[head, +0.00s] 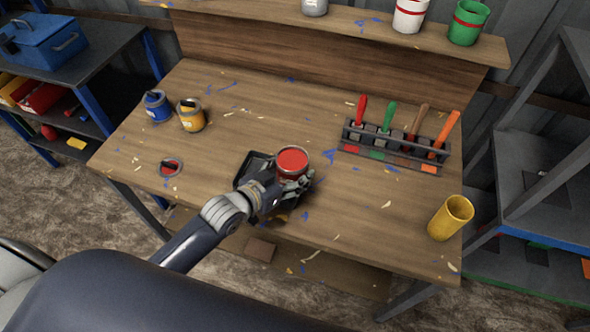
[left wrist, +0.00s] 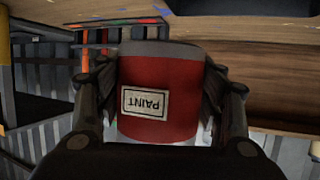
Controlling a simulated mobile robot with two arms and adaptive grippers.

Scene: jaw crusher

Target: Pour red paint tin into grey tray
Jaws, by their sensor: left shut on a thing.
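The red paint tin (head: 292,162) is open at the top and shows red paint inside. My right gripper is not in view.
A blue tin (head: 157,106) and a yellow tin (head: 191,115) stand at the left of the wooden bench (head: 250,105). A small red-topped item (head: 172,167) lies nearby. A rack (head: 395,147) with coloured-handled tools stands right of the tin. A yellow cup (head: 451,218) stands at the right front.

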